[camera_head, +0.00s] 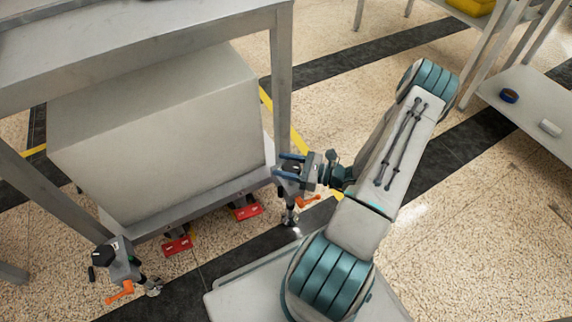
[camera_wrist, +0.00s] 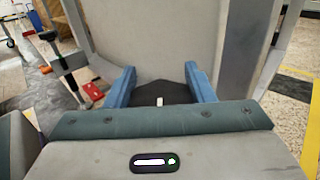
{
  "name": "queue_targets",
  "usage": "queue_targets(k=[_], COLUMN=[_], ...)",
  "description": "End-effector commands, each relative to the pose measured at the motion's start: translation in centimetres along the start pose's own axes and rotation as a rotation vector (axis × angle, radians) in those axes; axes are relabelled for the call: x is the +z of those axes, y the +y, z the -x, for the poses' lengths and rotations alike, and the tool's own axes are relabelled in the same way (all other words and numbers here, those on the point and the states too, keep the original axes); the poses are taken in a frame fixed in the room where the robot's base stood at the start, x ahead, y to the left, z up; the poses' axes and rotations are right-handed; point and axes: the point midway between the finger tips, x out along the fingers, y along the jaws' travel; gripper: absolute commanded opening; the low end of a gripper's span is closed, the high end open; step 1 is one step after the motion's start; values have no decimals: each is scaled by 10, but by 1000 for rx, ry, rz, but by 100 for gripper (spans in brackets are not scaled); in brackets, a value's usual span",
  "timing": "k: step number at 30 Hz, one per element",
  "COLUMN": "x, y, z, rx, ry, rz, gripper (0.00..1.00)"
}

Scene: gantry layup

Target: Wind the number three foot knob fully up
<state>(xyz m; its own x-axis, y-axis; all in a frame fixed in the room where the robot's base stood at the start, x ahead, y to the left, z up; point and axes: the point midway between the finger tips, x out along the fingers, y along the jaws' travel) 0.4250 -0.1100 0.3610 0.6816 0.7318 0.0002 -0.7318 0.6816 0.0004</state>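My gripper (camera_head: 292,165) is at the foot by the right table leg in the head view. Its two blue fingers are spread apart in the wrist view (camera_wrist: 160,84). A dark knob top (camera_wrist: 172,90) with a white mark (camera_wrist: 159,101) lies between the fingers; I cannot tell whether they touch it. Below the gripper in the head view, the foot's metal stem (camera_head: 291,216) meets the floor, with an orange lever (camera_head: 308,201) beside it. Another foot has a black knob (camera_head: 104,250) and orange lever (camera_head: 120,293) at lower left. No knob number is readable.
A large grey box (camera_head: 160,130) fills the space under the grey table (camera_head: 130,50). Red pads (camera_head: 177,245) lie on the floor along its lower edge. A shelf (camera_head: 530,95) with small items stands at right. Speckled floor (camera_head: 480,230) is open at lower right.

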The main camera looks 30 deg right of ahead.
Motion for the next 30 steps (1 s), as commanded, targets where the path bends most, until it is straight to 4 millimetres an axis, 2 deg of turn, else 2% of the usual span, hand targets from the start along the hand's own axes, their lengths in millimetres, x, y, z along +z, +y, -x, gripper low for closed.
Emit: queue_targets(k=[8,14,30], x=[0,0,-1], y=[0,2,9], z=[0,0,4], rx=[26,121,600], ry=[1,2,4], rz=[3,4,3], gripper=[26,26,26])
